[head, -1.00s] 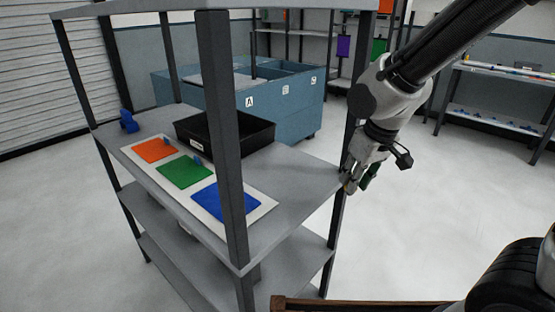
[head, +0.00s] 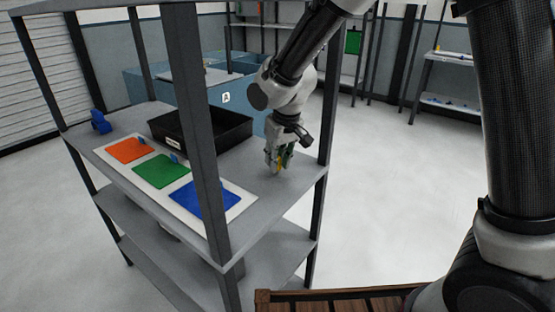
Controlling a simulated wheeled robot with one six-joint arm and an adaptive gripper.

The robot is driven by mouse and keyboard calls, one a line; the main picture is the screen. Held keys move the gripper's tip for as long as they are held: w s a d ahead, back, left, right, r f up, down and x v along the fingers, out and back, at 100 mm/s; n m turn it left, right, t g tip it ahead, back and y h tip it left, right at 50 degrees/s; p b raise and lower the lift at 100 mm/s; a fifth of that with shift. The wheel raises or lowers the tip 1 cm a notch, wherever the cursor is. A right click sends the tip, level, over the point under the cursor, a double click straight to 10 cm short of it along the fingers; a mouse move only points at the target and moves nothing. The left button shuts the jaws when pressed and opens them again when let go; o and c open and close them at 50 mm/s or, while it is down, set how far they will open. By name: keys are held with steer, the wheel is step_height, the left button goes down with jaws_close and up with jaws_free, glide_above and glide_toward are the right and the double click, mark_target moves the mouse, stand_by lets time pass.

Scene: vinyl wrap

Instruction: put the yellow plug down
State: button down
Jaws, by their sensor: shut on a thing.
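My gripper (head: 278,165) points down over the right part of the grey shelf board (head: 262,185), to the right of the black bin. The fingers hide the rest of the plug. I cannot tell whether the plug touches the board.
A white mat with orange (head: 127,150), green (head: 161,171) and blue (head: 203,200) squares lies on the board, with a small blue piece (head: 174,157) by the green square. A black bin (head: 225,130) stands behind. Dark posts (head: 195,110) frame the shelf. A blue figure (head: 101,122) stands at left.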

steer(key=c, duration=1.3)
jaws_free()
steer(key=shift+f, duration=0.1)
steer(key=shift+o, duration=0.2)
steer(key=a+v, duration=0.1)
steer(key=v, duration=0.6)
steer(key=s+d+r+m+t, duration=0.1)
steer(key=s+d+r+m, duration=0.2)
steer(key=d, duration=0.8)
steer(key=s+d+r, duration=0.3)
steer(key=d+r, duration=0.3)
steer(key=d, duration=0.5)
steer(key=s+d+m+h, duration=0.1)
steer(key=s+d+m, duration=0.2)
steer(key=s+d, duration=0.9)
steer(key=s, duration=0.4)
steer(key=shift+d+r+t, duration=0.3)
steer(key=shift+d, duration=0.1)
